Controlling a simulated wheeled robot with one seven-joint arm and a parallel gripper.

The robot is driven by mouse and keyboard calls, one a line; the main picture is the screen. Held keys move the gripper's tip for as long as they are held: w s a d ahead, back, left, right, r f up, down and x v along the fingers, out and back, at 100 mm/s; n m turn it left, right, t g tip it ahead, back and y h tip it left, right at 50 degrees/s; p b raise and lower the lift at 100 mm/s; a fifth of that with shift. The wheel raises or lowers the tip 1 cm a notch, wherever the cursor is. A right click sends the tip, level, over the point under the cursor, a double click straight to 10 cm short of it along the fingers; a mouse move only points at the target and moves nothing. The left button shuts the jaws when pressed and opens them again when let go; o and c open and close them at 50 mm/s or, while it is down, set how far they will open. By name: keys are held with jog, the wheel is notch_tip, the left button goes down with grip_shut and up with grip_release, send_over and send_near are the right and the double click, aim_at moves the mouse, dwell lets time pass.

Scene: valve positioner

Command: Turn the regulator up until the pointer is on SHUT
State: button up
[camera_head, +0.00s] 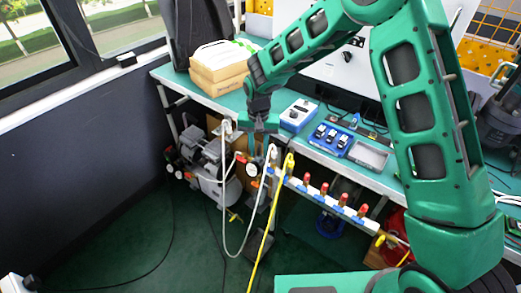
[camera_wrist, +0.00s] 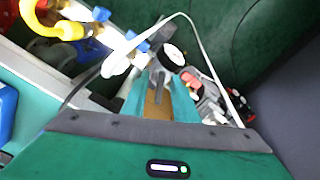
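The regulator has a small round white-faced gauge (camera_head: 251,170) below the bench's front edge. The gauge also shows in the wrist view (camera_wrist: 173,55), just beyond my fingertips. Its pointer and any SHUT mark are too small and blurred to read. My gripper (camera_head: 259,151) points down, right above the gauge. In the wrist view my gripper (camera_wrist: 160,84) has its two fingers apart, with a dark grey part of the regulator (camera_wrist: 159,74) between the tips. I cannot tell whether the fingers touch it.
A white hose (camera_head: 225,215) and a yellow hose (camera_head: 263,240) hang close beside the gauge. A rail with several red-capped fittings (camera_head: 325,188) runs to the right. A compressor (camera_head: 205,155) stands at left. A blue-and-white box (camera_head: 299,115) and a blue tray (camera_head: 331,139) sit on the bench.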

aim_at(259, 148)
notch_tip(259, 148, up, 11)
dwell(0.6)
jog(key=shift+d+f, duration=0.1)
